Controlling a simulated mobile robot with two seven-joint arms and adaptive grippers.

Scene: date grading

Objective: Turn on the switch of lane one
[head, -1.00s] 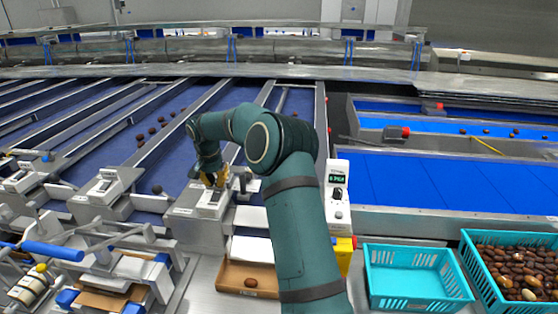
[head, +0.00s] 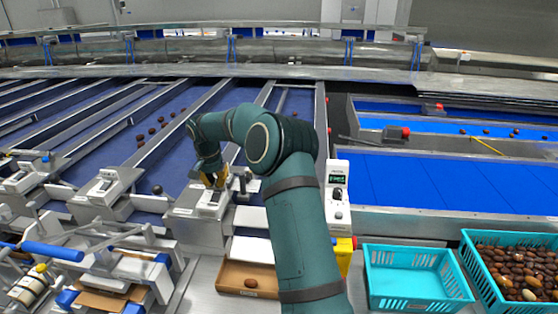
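My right arm reaches up from the bottom and bends left over the sorting lanes. Its gripper (head: 213,184) points down at the top of a grey control box (head: 196,212) at the lane end, at or just above the small white panel (head: 210,199) there. The yellowish fingertips are small and partly hidden by the wrist, so I cannot tell whether they are open or shut, or whether they touch the panel. The switch itself is too small to make out. Similar boxes stand farther left, such as one grey box (head: 104,186). My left gripper is not in view.
A cardboard tray (head: 232,286) with one date sits below the box. An empty turquoise crate (head: 415,303) and a crate full of dates (head: 474,270) stand at the right. A white controller (head: 337,195) with a green display is right of my arm.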

